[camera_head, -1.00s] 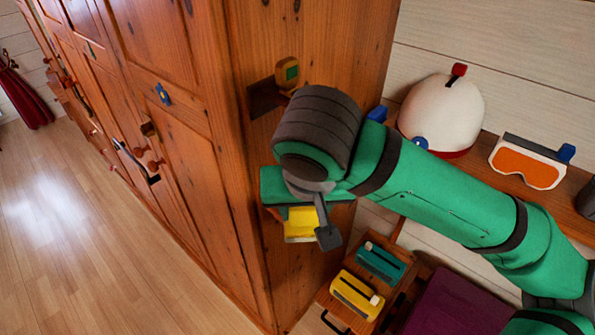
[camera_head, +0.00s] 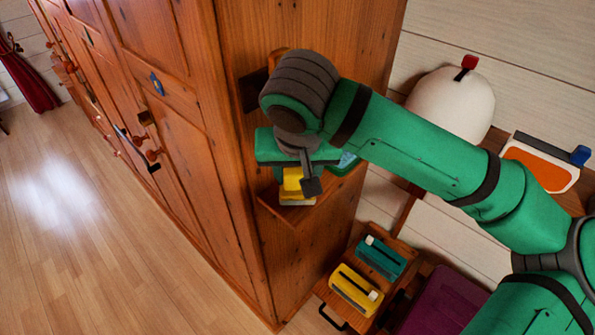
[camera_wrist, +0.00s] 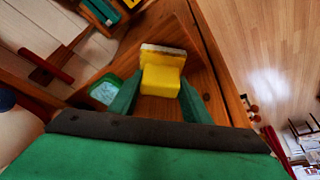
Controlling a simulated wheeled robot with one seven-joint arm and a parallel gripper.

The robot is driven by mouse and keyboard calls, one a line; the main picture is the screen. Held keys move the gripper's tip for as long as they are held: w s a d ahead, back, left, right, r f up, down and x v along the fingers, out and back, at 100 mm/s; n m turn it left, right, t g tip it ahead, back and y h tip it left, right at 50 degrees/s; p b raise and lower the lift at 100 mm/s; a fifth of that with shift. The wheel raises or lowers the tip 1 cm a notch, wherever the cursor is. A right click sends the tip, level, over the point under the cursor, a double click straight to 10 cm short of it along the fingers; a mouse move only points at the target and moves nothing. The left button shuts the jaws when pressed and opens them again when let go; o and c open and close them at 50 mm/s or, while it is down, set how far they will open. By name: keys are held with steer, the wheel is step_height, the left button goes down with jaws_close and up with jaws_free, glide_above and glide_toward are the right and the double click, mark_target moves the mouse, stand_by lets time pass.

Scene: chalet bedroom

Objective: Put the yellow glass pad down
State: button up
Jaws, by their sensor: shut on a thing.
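My gripper (camera_wrist: 160,92) is shut on the yellow glass pad (camera_wrist: 163,77), with one green finger on each side of it. The pad is a yellow block with a pale edge on its far side. In the head view the pad (camera_head: 291,186) shows below my wrist, partly hidden by a grey part of my gripper (camera_head: 302,182). It is over a small wooden corner shelf (camera_head: 300,216) on the wardrobe's side. I cannot tell whether the pad touches the shelf.
A green-rimmed, pale blue item (camera_wrist: 105,91) is beside the pad at the shelf. The wooden wardrobe (camera_head: 225,160) stands close at the left. Below are a teal item (camera_head: 381,258) and a yellow item (camera_head: 355,290) on a small wooden stand. A white helmet (camera_head: 450,105) is at right.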

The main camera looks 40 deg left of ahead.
mark_target(295, 175)
steer(key=shift+s+a+f, duration=0.15)
steer(key=shift+s+a, duration=0.05)
steer(key=o, duration=1.1)
steer(key=shift+o, duration=0.2)
steer(key=shift+d, duration=0.1)
steer(key=v, duration=0.3)
steer(key=shift+s+d+r, duration=0.15)
steer(key=shift+d+r, duration=0.05)
steer(key=shift+r, duration=0.05)
steer(key=s+d, duration=0.7)
steer(key=s, duration=0.1)
steer(key=shift+s+d, duration=0.25)
steer(key=shift+s, duration=0.05)
steer(key=shift+s+f, duration=0.1)
